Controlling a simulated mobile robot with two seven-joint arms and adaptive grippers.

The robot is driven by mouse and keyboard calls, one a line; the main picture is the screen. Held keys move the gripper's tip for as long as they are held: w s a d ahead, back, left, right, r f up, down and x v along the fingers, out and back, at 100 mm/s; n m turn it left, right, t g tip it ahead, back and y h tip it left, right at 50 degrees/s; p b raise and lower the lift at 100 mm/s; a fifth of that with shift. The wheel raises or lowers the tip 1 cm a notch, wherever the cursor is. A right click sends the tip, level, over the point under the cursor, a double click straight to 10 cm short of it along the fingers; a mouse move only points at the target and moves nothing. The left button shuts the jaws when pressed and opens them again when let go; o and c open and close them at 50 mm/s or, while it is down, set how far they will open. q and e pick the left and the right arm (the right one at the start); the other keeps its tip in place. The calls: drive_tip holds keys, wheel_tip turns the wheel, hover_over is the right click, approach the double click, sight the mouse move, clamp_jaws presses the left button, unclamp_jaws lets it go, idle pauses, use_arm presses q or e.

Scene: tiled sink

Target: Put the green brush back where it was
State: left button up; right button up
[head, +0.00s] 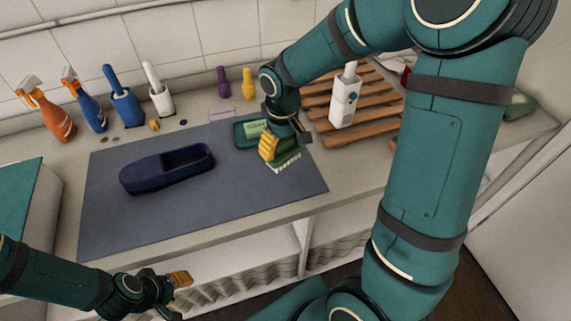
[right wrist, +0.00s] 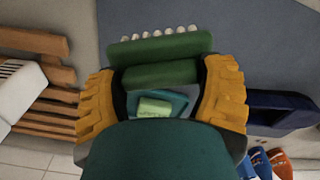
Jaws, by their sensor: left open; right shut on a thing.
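The green brush (head: 288,163) with pale bristles is held in my right gripper (head: 271,147), above the right part of the grey-blue mat. In the right wrist view the green brush (right wrist: 160,48) lies between the two yellow fingers of my right gripper (right wrist: 160,78), its pale bristles facing away. A teal dish (head: 243,140) holding a light green block (head: 255,128) is just behind the brush; they also show in the right wrist view below the brush. My left gripper (head: 180,285) is open and empty in front of the counter, low at the left.
The mat (head: 130,225) carries a dark blue shoe (head: 168,168) left of the brush. A wooden slatted rack (head: 365,130) with a white bottle (head: 345,97) stands at right. Spray bottles (head: 50,115) and brush holders line the back left. The mat's front middle is clear.

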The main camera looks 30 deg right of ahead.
sight(283, 160)
drive_tip(key=shift+f+b, duration=0.45)
drive_tip(key=shift+f, duration=2.55)
drive_tip(key=shift+f, duration=0.15)
drive_tip(key=o, duration=1.2)
